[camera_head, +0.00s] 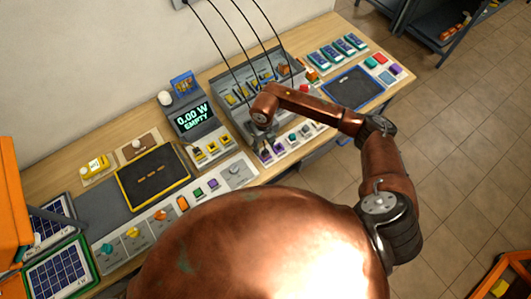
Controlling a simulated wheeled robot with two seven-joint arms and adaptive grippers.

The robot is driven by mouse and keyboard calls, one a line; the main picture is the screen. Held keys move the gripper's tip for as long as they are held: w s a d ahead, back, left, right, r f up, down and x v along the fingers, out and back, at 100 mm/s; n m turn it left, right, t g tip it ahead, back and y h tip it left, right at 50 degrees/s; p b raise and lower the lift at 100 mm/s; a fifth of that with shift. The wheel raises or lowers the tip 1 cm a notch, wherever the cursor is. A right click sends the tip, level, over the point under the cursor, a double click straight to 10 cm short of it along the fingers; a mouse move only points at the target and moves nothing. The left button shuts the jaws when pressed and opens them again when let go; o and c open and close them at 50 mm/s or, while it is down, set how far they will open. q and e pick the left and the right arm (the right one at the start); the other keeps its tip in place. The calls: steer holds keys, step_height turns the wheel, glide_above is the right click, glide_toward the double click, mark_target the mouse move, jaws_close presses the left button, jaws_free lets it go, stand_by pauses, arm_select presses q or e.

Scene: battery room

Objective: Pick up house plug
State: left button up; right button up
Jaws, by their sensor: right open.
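My right gripper (264,146) is open and points down over the front part of the grey plug rack (222,104). Its fingers are close to a small purple piece (265,155) on the light panel strip in front of the rack. I cannot tell whether they touch it. Several small coloured pieces sit along that strip, one of them teal (291,138). Several yellow pieces stand in the rack where black cables come down. I cannot tell which piece is the house plug; the gripper and arm hide part of the rack. My left gripper is not in view.
A meter (194,117) reading "0.00 W EMPTY" stands left of the rack. A dark yellow-edged pad (153,178) lies further left, and a dark blue tray (353,88) lies to the right. Solar panels (57,272) lean at lower left. Black cables hang above the rack.

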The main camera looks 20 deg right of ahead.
mark_target(265, 151)
steer(key=f, duration=0.1)
steer(key=f+p, duration=0.1)
steer(key=f, duration=0.1)
steer(key=shift+s+d+f, duration=0.2)
steer(key=shift+f, duration=0.1)
steer(key=shift+w+f, duration=0.1)
steer(key=shift+f, duration=0.35)
jaws_close()
steer(key=shift+r, duration=0.1)
